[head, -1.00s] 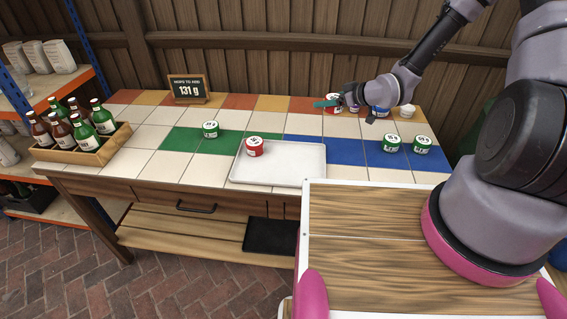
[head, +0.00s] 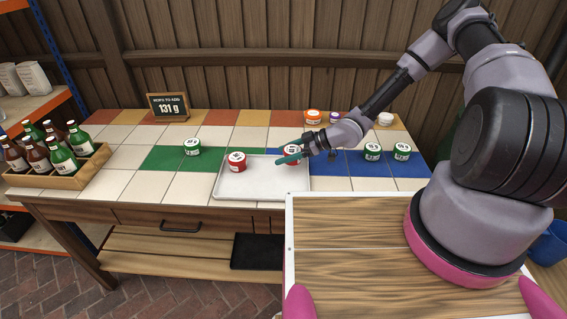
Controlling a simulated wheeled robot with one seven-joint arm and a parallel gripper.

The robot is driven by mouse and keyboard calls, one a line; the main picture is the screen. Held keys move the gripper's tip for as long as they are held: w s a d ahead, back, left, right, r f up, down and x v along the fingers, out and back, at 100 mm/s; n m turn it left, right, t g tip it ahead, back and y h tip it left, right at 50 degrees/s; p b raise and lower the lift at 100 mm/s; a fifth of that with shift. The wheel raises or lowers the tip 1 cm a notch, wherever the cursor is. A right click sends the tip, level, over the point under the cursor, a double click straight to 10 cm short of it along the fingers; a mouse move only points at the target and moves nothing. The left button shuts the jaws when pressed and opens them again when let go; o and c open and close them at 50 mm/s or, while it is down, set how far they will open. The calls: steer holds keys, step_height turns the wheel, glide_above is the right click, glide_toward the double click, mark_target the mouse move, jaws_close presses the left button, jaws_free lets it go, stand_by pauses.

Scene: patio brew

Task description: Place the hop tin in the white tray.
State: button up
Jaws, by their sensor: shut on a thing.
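The held tin is over the back right part of the white tray (head: 265,187). I cannot tell whether it touches the tray floor. Another red tin (head: 236,163) with a white lid stands upright in the tray, to the left of my gripper, with a gap between them.
A green tin (head: 192,148) stands left of the tray; two more green tins (head: 372,152) (head: 402,152) stand on blue tiles at right. Orange (head: 313,117), purple (head: 335,117) and white (head: 385,119) tins stand behind. A sign (head: 168,106) reads 131 g. A bottle crate (head: 85,175) is at left.

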mark_target(285, 168)
steer(key=shift+f, duration=1.75)
steer(key=shift+f, duration=0.1)
steer(key=o, duration=1.1)
steer(key=v, duration=1.2)
